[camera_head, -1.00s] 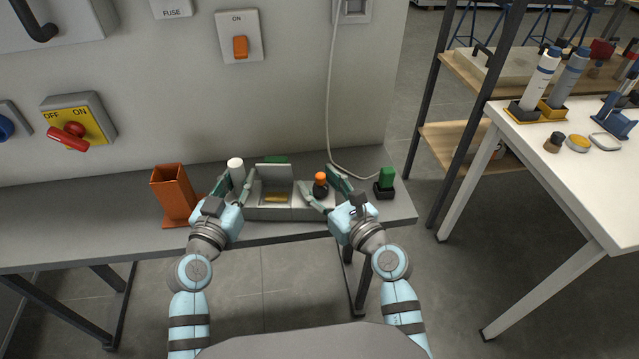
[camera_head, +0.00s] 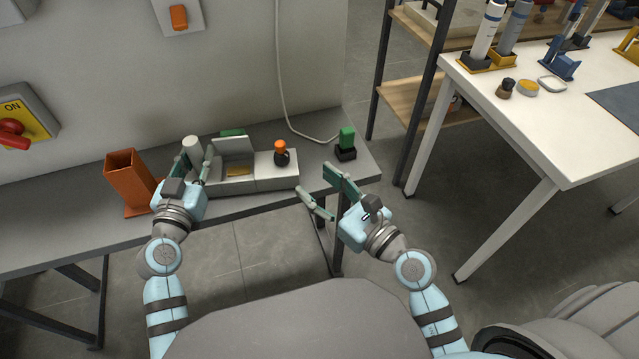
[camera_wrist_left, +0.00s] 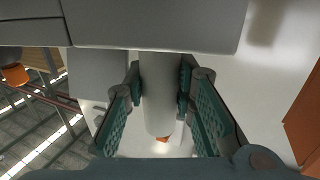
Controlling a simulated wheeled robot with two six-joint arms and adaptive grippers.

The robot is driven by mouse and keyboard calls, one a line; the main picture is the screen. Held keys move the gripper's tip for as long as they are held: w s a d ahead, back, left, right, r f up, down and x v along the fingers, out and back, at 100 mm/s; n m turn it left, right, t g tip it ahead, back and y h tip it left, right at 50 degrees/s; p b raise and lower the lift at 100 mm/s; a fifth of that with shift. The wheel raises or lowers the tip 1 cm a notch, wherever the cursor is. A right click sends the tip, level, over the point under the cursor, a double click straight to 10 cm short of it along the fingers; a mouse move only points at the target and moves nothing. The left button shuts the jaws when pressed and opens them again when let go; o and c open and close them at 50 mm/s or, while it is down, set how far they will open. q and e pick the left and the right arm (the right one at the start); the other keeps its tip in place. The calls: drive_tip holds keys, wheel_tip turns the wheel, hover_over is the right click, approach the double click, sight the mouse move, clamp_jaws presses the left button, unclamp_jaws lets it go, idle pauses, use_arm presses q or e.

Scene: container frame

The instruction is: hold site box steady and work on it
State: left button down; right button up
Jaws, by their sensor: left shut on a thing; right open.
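The grey site box (camera_head: 275,178) sits on the bench with its lid (camera_head: 232,147) raised. A yellow piece (camera_head: 238,171) lies in its open compartment. A black knob-like piece with an orange top (camera_head: 281,152) stands on its right part. My left gripper (camera_head: 191,165) is shut on a pale cylinder (camera_head: 191,145) at the box's left end. In the left wrist view, that cylinder (camera_wrist_left: 160,95) lies between both fingers and meets the grey box (camera_wrist_left: 150,22). My right gripper (camera_head: 314,181) is open and empty, apart from the box, near the bench's front edge.
An orange square holder (camera_head: 130,180) stands left of the box. A green-topped piece in a black base (camera_head: 346,143) stands to the right. A cable (camera_head: 282,80) hangs down the wall to the bench. A white table (camera_head: 540,120) with tools is further right.

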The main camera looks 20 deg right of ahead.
use_arm(q)
drive_tip(key=c, duration=1.3)
unclamp_jaws()
